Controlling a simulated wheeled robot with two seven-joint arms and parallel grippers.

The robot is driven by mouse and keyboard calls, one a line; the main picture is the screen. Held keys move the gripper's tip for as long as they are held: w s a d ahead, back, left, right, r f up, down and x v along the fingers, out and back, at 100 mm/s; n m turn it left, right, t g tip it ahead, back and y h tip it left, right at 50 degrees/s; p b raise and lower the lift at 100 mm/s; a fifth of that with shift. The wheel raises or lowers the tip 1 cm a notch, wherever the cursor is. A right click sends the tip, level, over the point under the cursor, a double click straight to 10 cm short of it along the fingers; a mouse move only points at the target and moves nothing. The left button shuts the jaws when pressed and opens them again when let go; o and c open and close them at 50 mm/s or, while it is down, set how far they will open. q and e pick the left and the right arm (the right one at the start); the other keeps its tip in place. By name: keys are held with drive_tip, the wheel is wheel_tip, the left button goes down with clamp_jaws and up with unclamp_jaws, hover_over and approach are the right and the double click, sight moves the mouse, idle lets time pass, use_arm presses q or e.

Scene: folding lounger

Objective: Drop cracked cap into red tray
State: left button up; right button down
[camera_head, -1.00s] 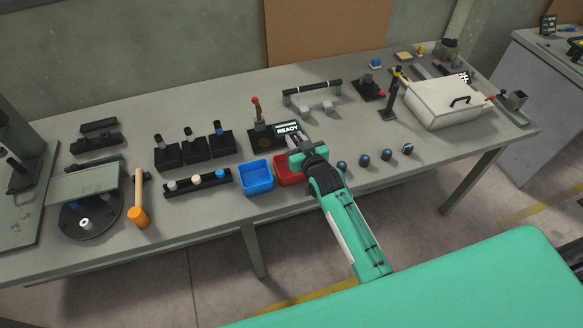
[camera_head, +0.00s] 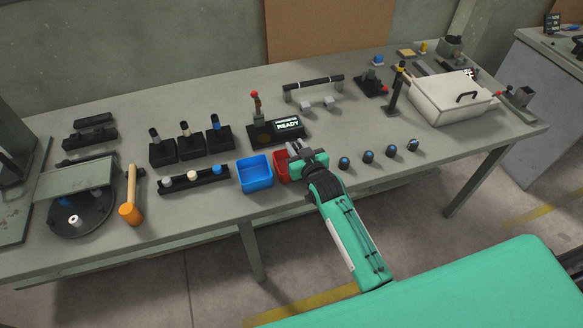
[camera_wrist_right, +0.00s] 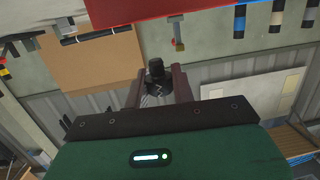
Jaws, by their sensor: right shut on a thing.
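My right gripper (camera_head: 294,151) is at the red tray (camera_head: 281,163) and hides much of it in the head view. In the right wrist view this gripper (camera_wrist_right: 156,88) is shut on a dark cap (camera_wrist_right: 155,77) with a pale zigzag crack mark on its face. The red tray (camera_wrist_right: 150,12) runs along the top edge of the right wrist view, and a gap shows between it and the cap. The cap itself is hard to make out in the head view. My left gripper is not in view.
A blue tray (camera_head: 255,175) stands just left of the red one. Behind is a tester with a READY screen (camera_head: 288,126) and a red-knobbed lever (camera_head: 256,104). Several dark caps (camera_head: 367,157) stand in a row to the right. A white lidded box (camera_head: 445,101) is farther right.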

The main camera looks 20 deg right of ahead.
drive_tip(key=c, duration=1.1)
unclamp_jaws()
drive_tip(key=shift+s, duration=0.1)
drive_tip(key=shift+s, duration=0.25)
drive_tip(key=b+v, duration=0.3)
drive_tip(key=v, duration=1)
drive_tip(key=shift+s, duration=0.1)
